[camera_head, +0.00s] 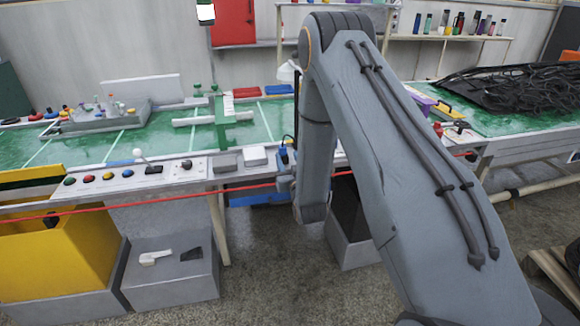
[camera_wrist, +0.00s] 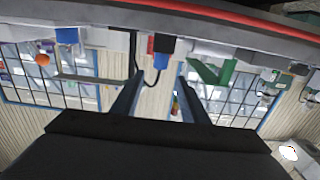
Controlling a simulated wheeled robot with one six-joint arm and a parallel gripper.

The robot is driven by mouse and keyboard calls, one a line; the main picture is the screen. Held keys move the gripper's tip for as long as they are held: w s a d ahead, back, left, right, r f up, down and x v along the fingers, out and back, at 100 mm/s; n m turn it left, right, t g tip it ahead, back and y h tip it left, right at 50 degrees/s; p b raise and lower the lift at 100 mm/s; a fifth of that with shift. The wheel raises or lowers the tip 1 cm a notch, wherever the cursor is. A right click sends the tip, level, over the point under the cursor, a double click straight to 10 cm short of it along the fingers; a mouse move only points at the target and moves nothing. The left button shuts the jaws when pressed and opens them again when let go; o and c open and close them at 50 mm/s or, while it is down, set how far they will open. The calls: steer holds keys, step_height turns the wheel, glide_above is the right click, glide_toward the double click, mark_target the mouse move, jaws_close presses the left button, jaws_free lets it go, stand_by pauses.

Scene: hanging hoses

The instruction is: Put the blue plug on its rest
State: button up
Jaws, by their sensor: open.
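A blue plug (camera_head: 284,156) is at the front edge of the green-topped bench, just left of my arm, with a black cable by it. In the wrist view a blue block (camera_wrist: 163,50), likely this plug, hangs near a looping black cable, beyond and between the fingers. My gripper (camera_head: 286,184) is small and partly hidden by my arm in the head view. In the wrist view my gripper (camera_wrist: 158,92) has its two fingers spread, with nothing between them. I cannot make out the plug's rest with certainty.
A red line (camera_head: 130,208) runs along the bench front. A control panel (camera_head: 130,176) with coloured buttons and a lever lies left of the plug. A green clamp-like stand (camera_head: 224,122) stands behind. Black hoses (camera_head: 515,88) are heaped at right. Grey bins (camera_head: 172,270) stand below.

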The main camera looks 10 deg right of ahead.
steer(key=s+r+g, duration=0.3)
steer(key=s+g, duration=0.6)
steer(key=s, duration=1.1)
steer(key=s+r+g, duration=0.4)
steer(key=s+g, duration=0.4)
steer(key=s, duration=1.2)
steer(key=shift+r+g, duration=0.2)
steer(key=shift+g, duration=0.2)
steer(key=shift+a, duration=0.1)
